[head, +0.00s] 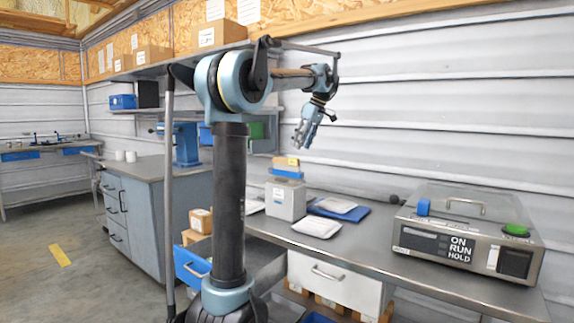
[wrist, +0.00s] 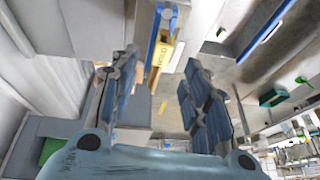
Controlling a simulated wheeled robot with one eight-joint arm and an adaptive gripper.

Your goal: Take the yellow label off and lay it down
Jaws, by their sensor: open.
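The yellow label (head: 287,161) stands on top of a blue piece (head: 286,173) on the grey hopper box (head: 285,201) on the bench. In the wrist view the yellow label (wrist: 157,62), with dark lettering, shows beyond and between my fingers, against the blue piece (wrist: 162,27). My gripper (head: 303,140) is in the air above and slightly right of the box, pointing down. In the wrist view my gripper (wrist: 162,62) has its fingers wide apart with nothing held. The label is apart from the fingers.
A machine (head: 466,232) marked ON RUN HOLD, with a green button (head: 516,230) and blue part (head: 424,207), stands at the bench's right. White packets (head: 317,227) and a blue folder (head: 352,216) lie beside the box. The bench (head: 385,262) is bare before the machine.

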